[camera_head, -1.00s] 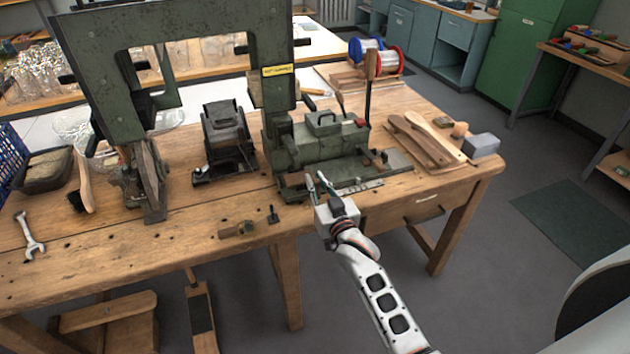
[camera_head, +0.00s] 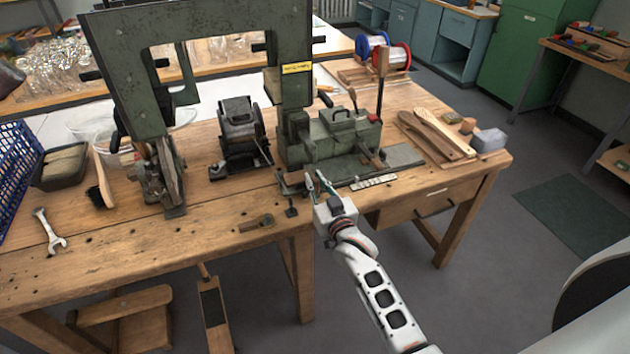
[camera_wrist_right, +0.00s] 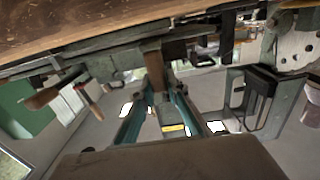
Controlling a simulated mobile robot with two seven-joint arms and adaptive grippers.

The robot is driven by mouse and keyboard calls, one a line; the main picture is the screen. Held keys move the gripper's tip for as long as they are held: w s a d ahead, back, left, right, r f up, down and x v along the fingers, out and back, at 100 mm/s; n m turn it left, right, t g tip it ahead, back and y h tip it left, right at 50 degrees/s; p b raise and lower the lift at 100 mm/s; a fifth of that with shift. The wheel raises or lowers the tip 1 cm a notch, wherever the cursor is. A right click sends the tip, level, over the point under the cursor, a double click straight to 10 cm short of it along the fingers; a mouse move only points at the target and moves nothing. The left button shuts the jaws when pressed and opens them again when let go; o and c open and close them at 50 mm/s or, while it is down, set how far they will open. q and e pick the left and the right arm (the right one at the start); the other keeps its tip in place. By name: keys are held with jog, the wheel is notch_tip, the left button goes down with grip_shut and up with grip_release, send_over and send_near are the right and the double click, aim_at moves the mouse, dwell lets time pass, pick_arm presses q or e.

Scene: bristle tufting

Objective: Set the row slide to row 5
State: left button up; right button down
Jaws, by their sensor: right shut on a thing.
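The row slide is the low grey metal slide at the foot of the green machine (camera_head: 335,140) on the bench; its flat plate (camera_head: 405,157) shows to the right. A pale strip with marks (camera_head: 375,182) lies along its front; the marks are too small to read. My right gripper (camera_head: 316,182) is at the slide's front left, left of the strip. In the wrist view my right gripper (camera_wrist_right: 162,95) is shut on a brown wooden handle (camera_wrist_right: 154,68) under the slide's edge. The slide's row setting cannot be read. My left gripper is out of view.
The tall green press frame (camera_head: 295,85) rises behind and left. A dark fixture (camera_head: 240,135) stands left of the machine.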

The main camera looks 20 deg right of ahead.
jog(key=shift+a, duration=0.3)
jog(key=c, duration=2)
grip_release()
jog(key=shift+o, duration=0.2)
jog(key=shift+s, duration=0.2)
jog(key=s, duration=1.1)
jog(key=shift+s+d, duration=0.2)
jog(key=shift+s, duration=0.1)
jog(key=s+a+f+n+g+y, duration=0.2)
jog(key=s+f+n+g, duration=0.2)
jog(key=s+f, duration=1.3)
jog(key=s+g, duration=0.3)
jog(key=shift+s+f, duration=0.25)
jog(key=shift+s, duration=0.15)
